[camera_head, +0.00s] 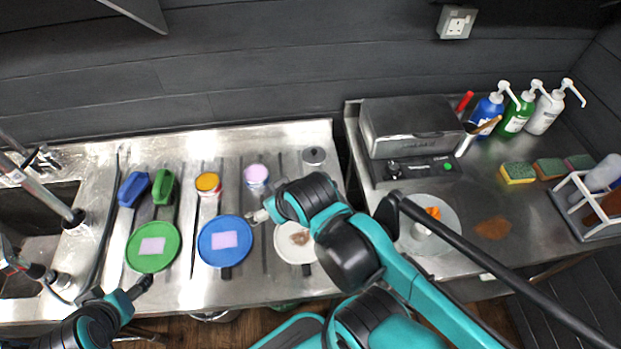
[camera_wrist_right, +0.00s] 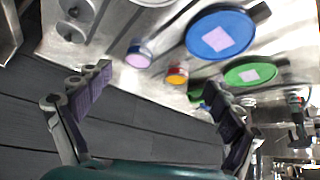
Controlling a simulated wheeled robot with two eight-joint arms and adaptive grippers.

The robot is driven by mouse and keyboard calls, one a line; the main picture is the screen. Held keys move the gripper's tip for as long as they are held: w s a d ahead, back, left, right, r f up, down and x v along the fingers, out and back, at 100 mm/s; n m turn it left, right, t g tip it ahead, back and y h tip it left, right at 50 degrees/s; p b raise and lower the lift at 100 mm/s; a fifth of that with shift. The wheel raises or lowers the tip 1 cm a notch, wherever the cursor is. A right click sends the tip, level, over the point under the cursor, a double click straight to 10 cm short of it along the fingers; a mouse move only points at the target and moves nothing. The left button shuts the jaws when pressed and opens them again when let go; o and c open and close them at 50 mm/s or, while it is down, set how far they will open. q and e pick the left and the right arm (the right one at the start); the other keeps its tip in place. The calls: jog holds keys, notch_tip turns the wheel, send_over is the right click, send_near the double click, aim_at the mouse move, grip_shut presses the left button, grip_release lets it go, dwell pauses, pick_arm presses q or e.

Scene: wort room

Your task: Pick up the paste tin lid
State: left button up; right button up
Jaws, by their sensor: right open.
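A grey round metal lid-like piece with a small knob (camera_head: 314,156) stands at the back right of the left steel counter; I take it for the paste tin lid. It seems to show at the upper left in the right wrist view (camera_wrist_right: 76,10), partly cut off. My right gripper (camera_head: 258,215) is open and empty above the counter, in front of the lilac tin (camera_head: 256,174) and left of the lid. In the wrist view its fingers (camera_wrist_right: 157,80) are wide apart. My left gripper (camera_head: 144,284) is low by the green plate's front edge; its jaws are unclear.
An orange-topped tin (camera_head: 208,182) stands left of the lilac one. Green (camera_head: 140,258), blue (camera_head: 212,256) and white (camera_head: 284,252) round plates lie in front. Blue and green brushes (camera_head: 133,189) lie left. A grey machine (camera_head: 410,125), bottles and sponges occupy the right counter.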

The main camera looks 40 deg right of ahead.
jog(key=w+d+f+n+g, duration=0.2)
jog(key=w+d+f, duration=0.1)
jog(key=d, duration=0.3)
jog(key=w+d+f+n+g+b, duration=0.1)
jog(key=w+d+f+n+g, duration=0.1)
jog(key=d, duration=0.5)
jog(key=w+d+f+n+g+b, duration=0.1)
jog(key=w+d+f+n+g, duration=0.2)
jog(key=d, duration=0.4)
jog(key=shift+w+f, duration=0.3)
jog(key=shift+w, duration=0.3)
jog(key=shift+w+f, duration=0.3)
jog(key=shift+w, duration=0.25)
jog(key=shift+f+n, duration=0.3)
jog(key=shift+f, duration=0.05)
jog(key=f+b, duration=0.2)
jog(key=f, duration=0.1)
jog(key=f+b, duration=0.2)
jog(key=f, duration=0.2)
jog(key=shift+s+d+f, duration=0.15)
jog(key=shift+d+f, duration=0.05)
jog(key=shift+r, duration=0.15)
jog(key=c, duration=1.5)
jog(key=shift+s+a, duration=0.1)
jog(key=c, duration=0.5)
grip_shut()
